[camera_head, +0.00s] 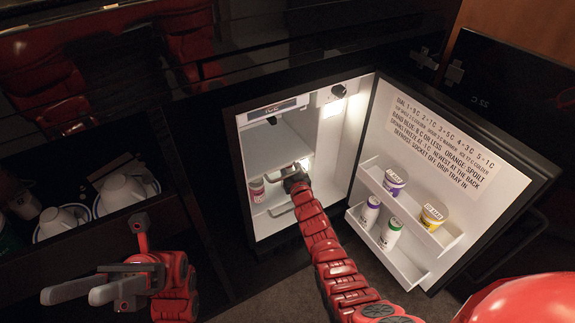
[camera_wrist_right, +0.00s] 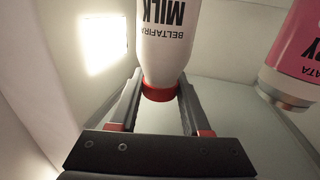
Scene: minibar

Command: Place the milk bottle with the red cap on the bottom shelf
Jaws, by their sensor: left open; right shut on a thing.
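The milk bottle (camera_wrist_right: 164,40) is white with black lettering and a red cap (camera_wrist_right: 159,92). It shows cap-down in the right wrist view, as does its neighbour. My right gripper (camera_wrist_right: 161,82) is shut on it near the cap, one finger on each side. In the head view my right arm reaches into the open fridge, with its gripper (camera_head: 297,178) inside the cabinet. The bottle is hidden there, and I cannot tell whether its base touches a shelf. The lower shelf (camera_head: 281,208) shows in part behind the arm. My left gripper (camera_head: 73,296) is open and empty outside, at lower left.
A pink-labelled bottle (camera_wrist_right: 296,55) stands near the milk bottle; it also shows at the fridge's left wall (camera_head: 257,190). The open fridge door (camera_head: 455,120) holds several tubs and bottles in its racks. White cups (camera_head: 122,192) sit in the cabinet at left.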

